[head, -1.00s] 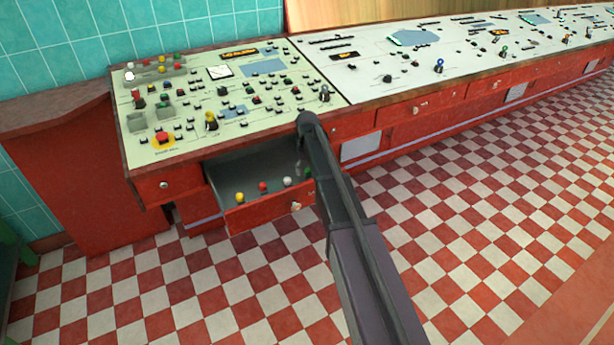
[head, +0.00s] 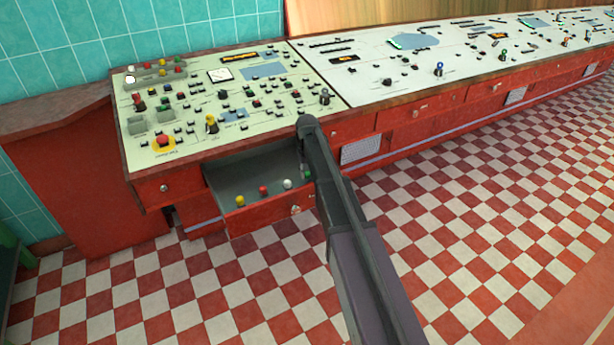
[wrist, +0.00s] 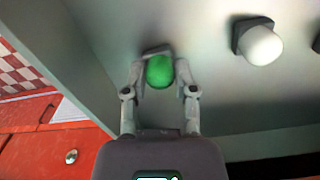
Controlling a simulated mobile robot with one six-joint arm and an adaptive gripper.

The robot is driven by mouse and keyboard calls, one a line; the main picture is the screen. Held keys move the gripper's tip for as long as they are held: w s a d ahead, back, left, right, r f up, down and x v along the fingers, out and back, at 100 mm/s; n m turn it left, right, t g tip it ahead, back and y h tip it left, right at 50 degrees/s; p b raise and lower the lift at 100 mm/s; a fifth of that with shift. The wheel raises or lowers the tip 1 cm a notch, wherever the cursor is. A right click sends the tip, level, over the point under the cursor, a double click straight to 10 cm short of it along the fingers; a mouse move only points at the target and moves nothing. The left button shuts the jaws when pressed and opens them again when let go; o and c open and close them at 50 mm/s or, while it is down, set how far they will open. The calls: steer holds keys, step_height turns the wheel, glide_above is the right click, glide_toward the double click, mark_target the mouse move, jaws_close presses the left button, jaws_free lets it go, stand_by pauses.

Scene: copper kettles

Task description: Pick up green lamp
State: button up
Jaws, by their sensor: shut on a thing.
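The green lamp (wrist: 160,71) is a small round green bulb inside the open drawer. It sits between the two fingertips of my gripper (wrist: 160,75) in the wrist view, and the fingers are shut on it. In the head view a bit of the green lamp (head: 307,174) shows at the right end of the drawer, beside my arm. My arm hides the gripper there. I cannot tell whether the lamp still touches the drawer floor.
The open drawer (head: 268,214) also holds a white lamp (head: 287,184), a red lamp (head: 263,190) and a yellow lamp (head: 239,201). The white lamp (wrist: 263,45) is right of my gripper in the wrist view. The control panel (head: 190,100) overhangs the drawer.

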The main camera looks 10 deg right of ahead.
steer(key=shift+r, duration=0.1)
step_height(320, 180, up, 10)
steer(key=p, duration=1)
stand_by(1.5)
step_height(320, 180, up, 8)
steer(key=p, duration=0.9)
glide_above(308, 172)
steer(key=shift+r, duration=0.15)
